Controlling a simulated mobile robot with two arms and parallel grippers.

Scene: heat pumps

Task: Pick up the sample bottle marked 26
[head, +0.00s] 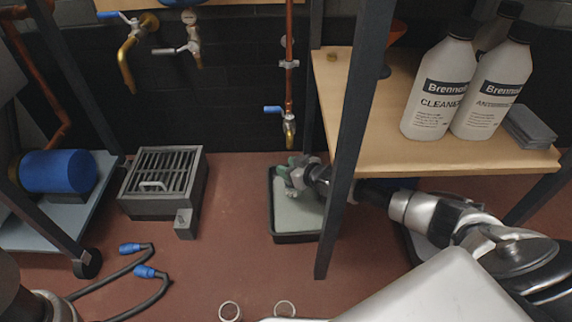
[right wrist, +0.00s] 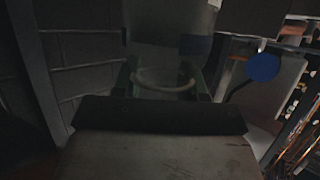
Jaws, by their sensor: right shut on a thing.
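My right gripper (head: 298,174) reaches in from the right, past the dark shelf post, and is low over a black-rimmed tray (head: 284,238) on the floor. In the dark right wrist view, its greenish fingers (right wrist: 166,84) stand on either side of a pale, see-through thing (right wrist: 170,28) with a curved rim, and it is shut on this. The thing looks like a bottle or jar, but I cannot read any number 26 on it. In the head view the gripper mostly hides it. My left gripper is not in view.
A wooden shelf (head: 382,130) with white Brennon bottles (head: 439,85) stands right of the tray, its post in front of my arm. A blue-handled tap (head: 288,124) hangs above the tray. A grated drain box (head: 163,178) and blue-ended hoses (head: 146,272) lie left. Red floor between is clear.

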